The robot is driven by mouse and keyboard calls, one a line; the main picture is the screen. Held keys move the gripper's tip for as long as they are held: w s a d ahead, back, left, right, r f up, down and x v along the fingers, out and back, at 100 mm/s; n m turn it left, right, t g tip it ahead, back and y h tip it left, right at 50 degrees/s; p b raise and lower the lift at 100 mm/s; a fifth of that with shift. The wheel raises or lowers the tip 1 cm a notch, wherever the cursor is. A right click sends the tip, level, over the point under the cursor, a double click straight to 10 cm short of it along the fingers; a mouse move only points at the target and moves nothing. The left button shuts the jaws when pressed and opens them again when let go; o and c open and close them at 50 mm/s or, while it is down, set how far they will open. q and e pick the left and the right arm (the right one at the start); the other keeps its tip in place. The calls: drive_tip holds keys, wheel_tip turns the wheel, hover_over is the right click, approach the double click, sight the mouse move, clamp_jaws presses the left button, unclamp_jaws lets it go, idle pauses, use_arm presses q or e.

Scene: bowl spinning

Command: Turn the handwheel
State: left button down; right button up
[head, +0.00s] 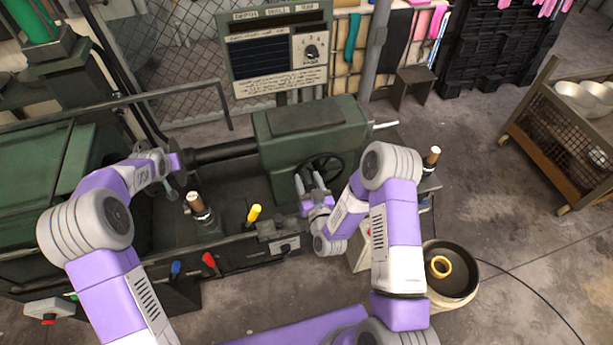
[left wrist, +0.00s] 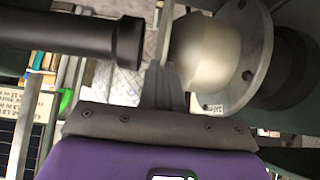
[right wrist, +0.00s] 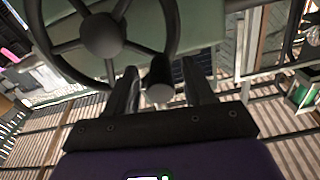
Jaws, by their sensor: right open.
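The dark spoked handwheel (head: 328,166) is on the front of the green machine head (head: 310,125). In the right wrist view the handwheel (right wrist: 103,36) fills the upper left, with a rounded handle knob (right wrist: 160,80) at its lower right. My right gripper (right wrist: 162,76) is open at the wheel, with one finger on each side of the knob in the picture; I cannot tell if either touches. My left gripper (left wrist: 165,72) has its fingers close together, seemingly shut and empty, beside a pale rounded bowl (left wrist: 205,50) against a grey flange.
A black shaft (left wrist: 70,38) faces the bowl in the left wrist view. A yellow-handled tool (head: 254,213) and a wooden-topped post (head: 195,202) stand on the machine bed. A bucket (head: 455,285) stands at right. A bowl cart (head: 560,140) stands farther right.

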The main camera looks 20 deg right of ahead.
drive_tip(key=shift+w, duration=1)
clamp_jaws()
